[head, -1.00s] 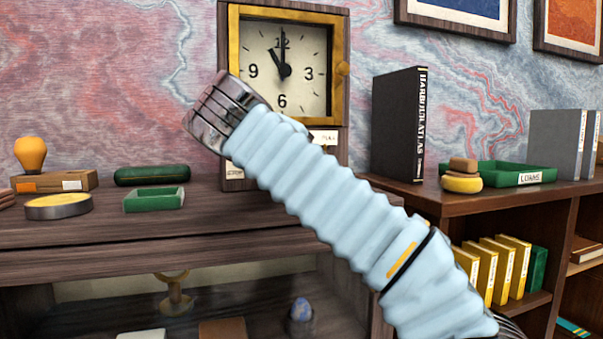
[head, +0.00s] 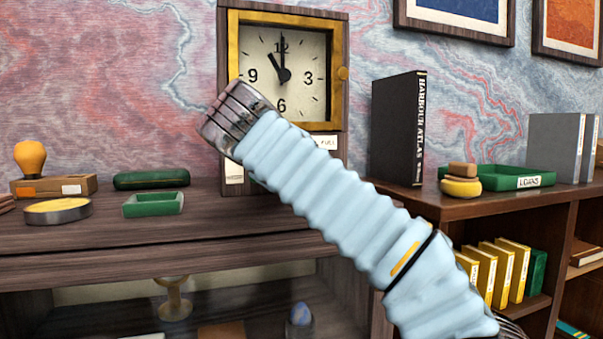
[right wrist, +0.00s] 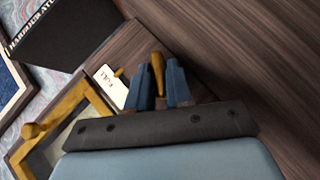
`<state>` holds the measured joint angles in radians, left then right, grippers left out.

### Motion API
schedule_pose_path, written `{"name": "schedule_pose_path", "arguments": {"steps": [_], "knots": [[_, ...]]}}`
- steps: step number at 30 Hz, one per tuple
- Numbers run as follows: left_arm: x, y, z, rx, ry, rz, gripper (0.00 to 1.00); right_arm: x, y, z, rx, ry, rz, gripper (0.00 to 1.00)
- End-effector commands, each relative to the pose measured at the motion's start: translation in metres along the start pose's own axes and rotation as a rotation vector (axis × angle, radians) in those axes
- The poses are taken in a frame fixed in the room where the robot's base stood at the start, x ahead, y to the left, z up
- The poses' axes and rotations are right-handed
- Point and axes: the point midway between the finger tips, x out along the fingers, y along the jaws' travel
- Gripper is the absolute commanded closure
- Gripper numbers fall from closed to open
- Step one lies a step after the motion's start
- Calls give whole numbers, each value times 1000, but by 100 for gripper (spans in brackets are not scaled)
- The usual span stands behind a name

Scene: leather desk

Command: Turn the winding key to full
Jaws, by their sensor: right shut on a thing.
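The clock (head: 340,60) is a dark wooden case with a yellow-framed white dial, standing upright at the back of the desk. A white label reading FULL (head: 326,142) is on its lower front; the label also shows in the right wrist view (right wrist: 111,88). The yellow winding key (right wrist: 158,72) stands between the two blue fingers of my right gripper (right wrist: 162,80), which is shut on it. A small yellow pointer (right wrist: 119,72) shows beside the label. In the head view my right arm hides the key and the gripper's fingers. My left gripper is not in view.
On the desk to the left are a round yellow-topped tin (head: 57,211), a green tray (head: 153,203), a green case (head: 151,179) and an orange-knobbed stamp (head: 30,158). A tall black book (head: 398,128) and a green tray (head: 535,181) stand on the right shelf.

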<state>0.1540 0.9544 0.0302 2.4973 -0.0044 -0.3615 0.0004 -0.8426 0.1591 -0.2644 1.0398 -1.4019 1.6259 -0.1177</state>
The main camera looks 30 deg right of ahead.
Motion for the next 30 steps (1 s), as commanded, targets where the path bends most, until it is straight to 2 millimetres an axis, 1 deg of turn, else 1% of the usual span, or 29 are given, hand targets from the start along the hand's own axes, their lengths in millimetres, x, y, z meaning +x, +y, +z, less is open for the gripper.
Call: {"name": "schedule_pose_path", "arguments": {"steps": [3, 10, 21, 30], "knots": [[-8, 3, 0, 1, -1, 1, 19, -1, 3, -1, 42, -1, -44, 100], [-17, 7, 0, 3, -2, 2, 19, 0, 5, 0, 162, -2, -162, 100], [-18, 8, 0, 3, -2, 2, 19, 1, 5, 1, 335, -1, -335, 100], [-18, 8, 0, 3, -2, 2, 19, 1, 6, 1, 398, -1, -398, 100]]}}
